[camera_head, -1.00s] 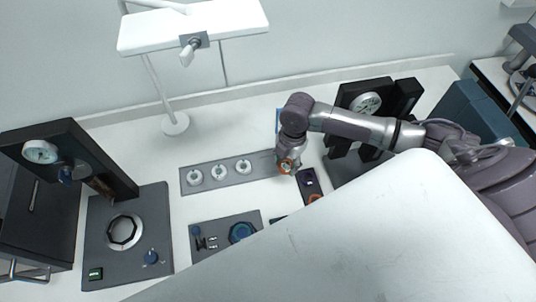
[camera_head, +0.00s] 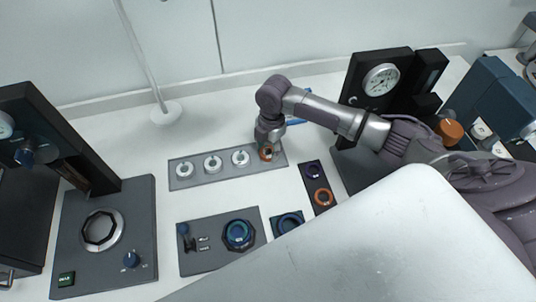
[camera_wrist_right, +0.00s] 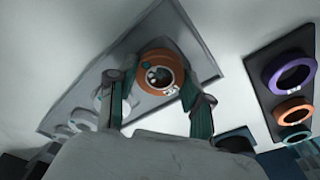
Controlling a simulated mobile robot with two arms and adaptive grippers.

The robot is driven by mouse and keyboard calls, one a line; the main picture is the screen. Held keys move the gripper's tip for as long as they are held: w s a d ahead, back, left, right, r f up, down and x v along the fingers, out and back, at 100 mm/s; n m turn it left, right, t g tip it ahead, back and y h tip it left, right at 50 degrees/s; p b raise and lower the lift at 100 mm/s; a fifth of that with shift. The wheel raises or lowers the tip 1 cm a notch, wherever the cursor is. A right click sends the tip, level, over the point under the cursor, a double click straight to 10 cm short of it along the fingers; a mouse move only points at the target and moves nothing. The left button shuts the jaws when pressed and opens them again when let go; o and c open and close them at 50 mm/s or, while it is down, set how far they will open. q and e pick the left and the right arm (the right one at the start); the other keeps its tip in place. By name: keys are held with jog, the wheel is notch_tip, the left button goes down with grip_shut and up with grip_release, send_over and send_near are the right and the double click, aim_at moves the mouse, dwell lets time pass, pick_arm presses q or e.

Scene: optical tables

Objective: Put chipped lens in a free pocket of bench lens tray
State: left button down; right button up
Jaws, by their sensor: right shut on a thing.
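My right gripper (camera_head: 266,150) is shut on an orange-rimmed lens (camera_head: 266,155) over the right end of a long grey tray (camera_head: 180,182). Three white rings (camera_head: 213,164) sit in a row on the tray to its left. In the right wrist view the orange-rimmed lens (camera_wrist_right: 160,54) is between the two fingers (camera_wrist_right: 152,86), with the grey tray (camera_wrist_right: 196,58) behind it. I cannot tell whether the lens touches the tray, and no chip is distinguishable. My left gripper is not in view.
A dark strip (camera_head: 306,184) right of the grey tray holds purple and orange rings; the wrist view also shows a blue ring (camera_wrist_right: 296,136). A grey plate with a blue ring (camera_head: 238,235) lies in front. A black instrument with a dial (camera_head: 381,79) stands behind my right arm.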

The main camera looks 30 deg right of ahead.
aim_at(270, 149)
jog(key=shift+f, duration=0.15)
jog(key=o, duration=1.2)
jog(key=shift+f, duration=0.1)
jog(key=shift+o, duration=0.2)
jog(key=shift+r+p, duration=0.4)
jog(key=shift+r, duration=0.05)
jog(key=r+p, duration=0.7)
jog(key=shift+w+d, duration=0.1)
jog(key=shift+d, duration=0.25)
